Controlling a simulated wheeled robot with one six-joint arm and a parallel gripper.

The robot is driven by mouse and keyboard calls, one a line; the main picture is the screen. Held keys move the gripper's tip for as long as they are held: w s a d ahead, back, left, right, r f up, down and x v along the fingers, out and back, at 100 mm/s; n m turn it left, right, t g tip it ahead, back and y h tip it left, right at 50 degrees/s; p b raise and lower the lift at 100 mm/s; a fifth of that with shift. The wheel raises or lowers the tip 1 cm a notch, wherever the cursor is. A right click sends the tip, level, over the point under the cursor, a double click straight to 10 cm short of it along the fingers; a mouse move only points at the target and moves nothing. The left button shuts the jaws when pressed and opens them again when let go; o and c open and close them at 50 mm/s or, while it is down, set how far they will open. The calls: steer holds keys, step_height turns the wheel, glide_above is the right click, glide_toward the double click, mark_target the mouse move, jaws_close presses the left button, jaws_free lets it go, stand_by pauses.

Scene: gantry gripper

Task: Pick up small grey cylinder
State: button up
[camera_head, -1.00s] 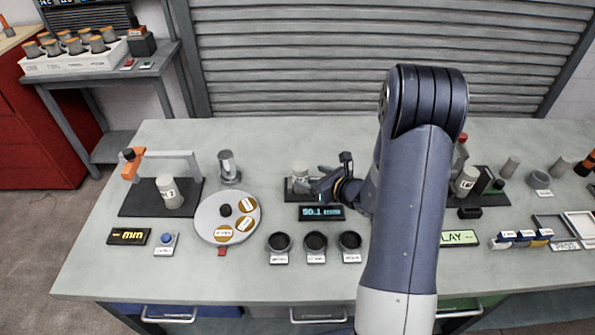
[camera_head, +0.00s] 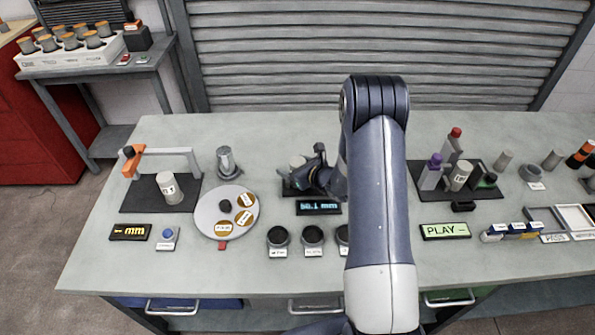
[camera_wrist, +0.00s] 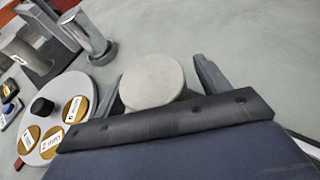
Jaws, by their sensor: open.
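A small light-grey cylinder (camera_head: 296,163) stands on a dark stand in the middle of the bench, partly hidden by my gripper (camera_head: 308,176). In the wrist view the cylinder's round top (camera_wrist: 152,81) lies between the two fingers of my gripper (camera_wrist: 160,77), one finger on each side. The gripper is open. I cannot tell whether either finger touches the cylinder. The display (camera_head: 319,207) in front of the stand reads about 50.1 mm.
A white dial (camera_head: 205,222) and a steel post (camera_head: 226,163) stand to the left. Another grey cylinder (camera_head: 169,186) sits on the far-left black plate. Dark cups (camera_head: 278,236) line the front. The right plate (camera_head: 429,187) holds several upright pieces.

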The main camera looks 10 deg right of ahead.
steer(key=shift+c, duration=0.3)
steer(key=c, duration=1.3)
